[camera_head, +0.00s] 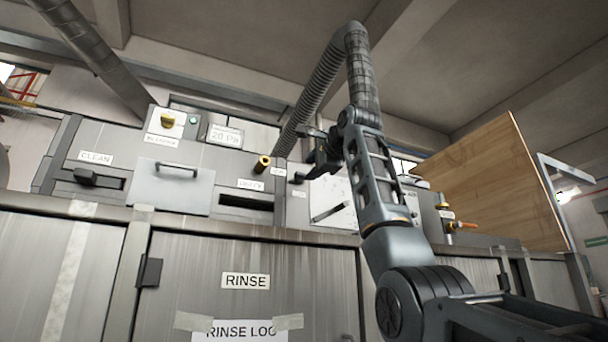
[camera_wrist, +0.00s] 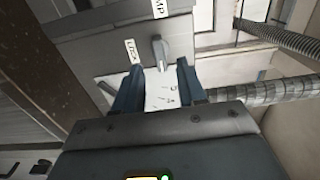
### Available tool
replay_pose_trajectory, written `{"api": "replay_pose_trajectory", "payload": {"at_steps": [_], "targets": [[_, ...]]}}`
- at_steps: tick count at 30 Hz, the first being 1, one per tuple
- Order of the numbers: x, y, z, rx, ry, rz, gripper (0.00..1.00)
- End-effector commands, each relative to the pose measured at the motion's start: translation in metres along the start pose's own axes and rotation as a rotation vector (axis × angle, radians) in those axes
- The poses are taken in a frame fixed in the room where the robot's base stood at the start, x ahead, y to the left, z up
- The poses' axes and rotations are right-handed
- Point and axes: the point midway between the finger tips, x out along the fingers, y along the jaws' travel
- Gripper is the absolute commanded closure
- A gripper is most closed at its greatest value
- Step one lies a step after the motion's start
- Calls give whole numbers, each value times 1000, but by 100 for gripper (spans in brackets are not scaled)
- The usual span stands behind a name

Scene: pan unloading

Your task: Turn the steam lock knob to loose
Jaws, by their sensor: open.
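A grey lever-like knob (camera_wrist: 159,48) stands on a light panel in the wrist view, with a white label (camera_wrist: 132,51) beside it whose small lettering I cannot read for sure. Another label above it ends in "MP". My gripper (camera_wrist: 158,68) is open, its two dark fingers spread on either side of the knob's lower end. I cannot tell whether either finger touches it. In the head view, my gripper (camera_head: 318,155) is at the front of the grey machine (camera_head: 228,172), right of the yellow-tipped knob. My gripper hides much of that spot.
A yellow-tipped knob (camera_head: 262,163) sticks out left of my gripper. A handled panel (camera_head: 173,187) and a dark slot (camera_head: 245,202) lie further left. A wooden board (camera_head: 500,180) stands at the right. A corrugated duct (camera_head: 320,90) rises behind my arm.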

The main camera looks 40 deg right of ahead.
Motion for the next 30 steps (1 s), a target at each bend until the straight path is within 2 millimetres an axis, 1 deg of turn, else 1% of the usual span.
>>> {"api": "replay_pose_trajectory", "payload": {"at_steps": [1,3,9,14,20,21,23,30], "targets": [[9,-2,0,0,0,4,60],[20,-2,0,0,1,4,60],[43,-1,0,0,0,2,60],[50,0,0,0,0,0,60],[50,0,0,0,-1,0,60],[50,0,0,0,-1,0,61],[50,0,0,0,0,0,66],[50,0,0,0,0,0,89]]}}
